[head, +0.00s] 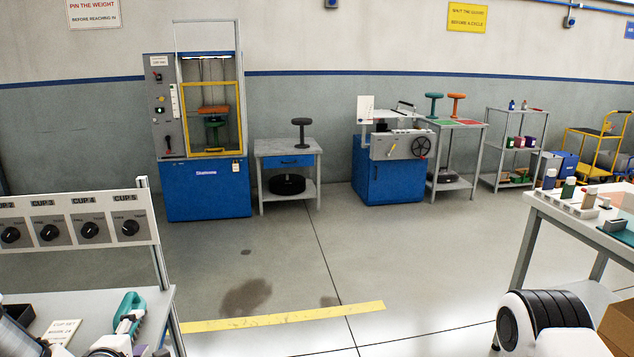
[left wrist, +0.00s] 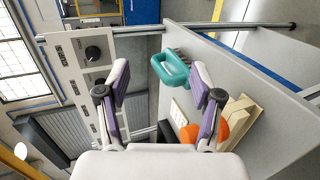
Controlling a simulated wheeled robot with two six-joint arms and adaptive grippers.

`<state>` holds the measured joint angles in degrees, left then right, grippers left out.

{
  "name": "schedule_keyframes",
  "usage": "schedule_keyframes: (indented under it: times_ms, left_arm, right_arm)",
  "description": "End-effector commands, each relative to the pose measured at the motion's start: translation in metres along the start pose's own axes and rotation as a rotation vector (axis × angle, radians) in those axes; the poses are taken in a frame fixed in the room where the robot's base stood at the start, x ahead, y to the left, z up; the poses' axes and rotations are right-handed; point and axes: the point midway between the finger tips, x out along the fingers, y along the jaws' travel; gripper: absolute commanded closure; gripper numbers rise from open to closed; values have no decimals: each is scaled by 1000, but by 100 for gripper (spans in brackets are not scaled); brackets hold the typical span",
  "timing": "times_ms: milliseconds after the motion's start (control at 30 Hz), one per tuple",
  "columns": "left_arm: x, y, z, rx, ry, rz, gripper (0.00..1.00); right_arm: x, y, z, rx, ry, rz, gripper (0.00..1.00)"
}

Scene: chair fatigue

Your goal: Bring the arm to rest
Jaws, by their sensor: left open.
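My left gripper (head: 126,344) shows only in part at the bottom left of the head view, low over the grey bench. In the left wrist view my left gripper (left wrist: 159,88) is open, with its two purple-padded fingers wide apart and nothing held between them. A teal-handled tool (head: 130,312) lies on the bench just beyond the gripper. In the left wrist view the teal-handled tool (left wrist: 168,70) appears between and beyond the fingertips. My right gripper is not in view.
A panel with cup dials (head: 75,230) stands over the left bench (head: 150,300). A label card (head: 60,332) lies there; an orange round thing (left wrist: 190,133) shows in the wrist view. A right-hand table (head: 560,213) holds small bottles. The floor between is open.

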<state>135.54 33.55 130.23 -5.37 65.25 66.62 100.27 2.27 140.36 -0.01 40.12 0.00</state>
Motion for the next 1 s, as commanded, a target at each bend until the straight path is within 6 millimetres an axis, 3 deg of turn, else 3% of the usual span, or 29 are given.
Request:
schedule_keyframes:
  times_ms: [33, 167, 267, 367, 400, 533, 600, 700, 1000]
  left_arm:
    - [-5, -14, 9, 38, -14, -55, 34]
    - [-19, -69, 31, 164, -63, -215, 34]
    - [-44, -123, 49, 319, -130, -376, 34]
    - [-91, -187, 68, 548, -254, -577, 34]
    - [-115, -213, 74, 655, -321, -659, 34]
    - [-202, -278, 82, 1038, -618, -889, 34]
    - [-229, -293, 80, 1239, -790, -932, 34]
    - [-244, -299, 75, 1396, -946, -936, 34]
    - [-246, -299, 75, 1488, -1022, -904, 34]
  right_arm:
    - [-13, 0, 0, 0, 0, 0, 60]
    - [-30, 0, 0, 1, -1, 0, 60]
    - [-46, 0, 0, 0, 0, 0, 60]
    - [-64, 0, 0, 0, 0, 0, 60]
    - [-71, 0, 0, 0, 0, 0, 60]
    - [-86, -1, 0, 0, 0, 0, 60]
    - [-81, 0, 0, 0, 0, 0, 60]
    - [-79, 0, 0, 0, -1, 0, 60]
    - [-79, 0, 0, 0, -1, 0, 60]
